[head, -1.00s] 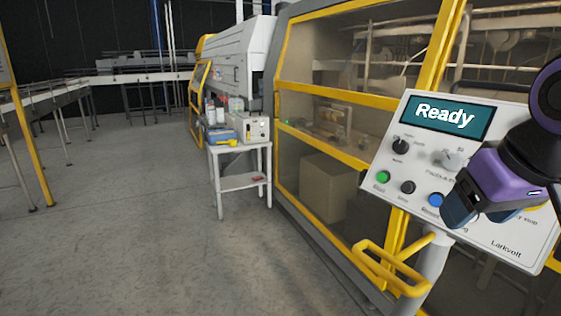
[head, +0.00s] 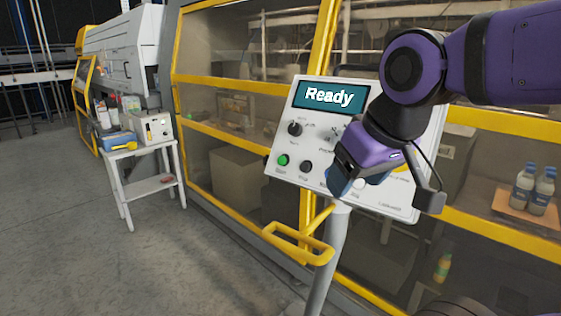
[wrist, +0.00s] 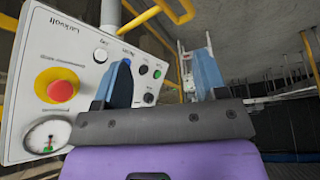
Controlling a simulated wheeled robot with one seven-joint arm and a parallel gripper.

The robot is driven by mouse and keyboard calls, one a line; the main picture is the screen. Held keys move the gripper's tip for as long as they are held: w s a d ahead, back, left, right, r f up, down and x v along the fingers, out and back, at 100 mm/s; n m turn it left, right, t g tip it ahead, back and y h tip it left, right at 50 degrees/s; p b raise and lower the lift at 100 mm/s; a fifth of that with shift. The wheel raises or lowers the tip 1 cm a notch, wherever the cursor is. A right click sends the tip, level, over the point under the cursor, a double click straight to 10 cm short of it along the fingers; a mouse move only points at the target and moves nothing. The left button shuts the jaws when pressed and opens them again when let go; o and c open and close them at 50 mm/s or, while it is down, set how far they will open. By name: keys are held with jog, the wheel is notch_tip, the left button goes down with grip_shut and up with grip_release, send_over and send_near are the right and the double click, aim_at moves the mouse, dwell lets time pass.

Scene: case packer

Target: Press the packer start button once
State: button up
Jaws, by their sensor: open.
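The green start button (head: 283,160) is at the lower left of the white control panel (head: 285,130), whose screen reads "Ready". It also shows in the wrist view (wrist: 157,74), between my fingers as seen in that view. My gripper (head: 345,182) is in front of the panel's lower middle, to the right of the green button and apart from it. In the wrist view its two blue fingers (wrist: 163,75) are spread with nothing between them. In the head view my gripper and arm hide some controls on the panel's right part.
A black button (head: 306,166) sits just right of the green one. A red emergency stop (wrist: 60,86) and a gauge (wrist: 47,138) share the panel. A yellow handle (head: 297,247) juts out below. The yellow-framed packer stands behind; a small table (head: 150,150) is left.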

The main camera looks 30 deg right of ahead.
grip_shut()
dwell(1.5)
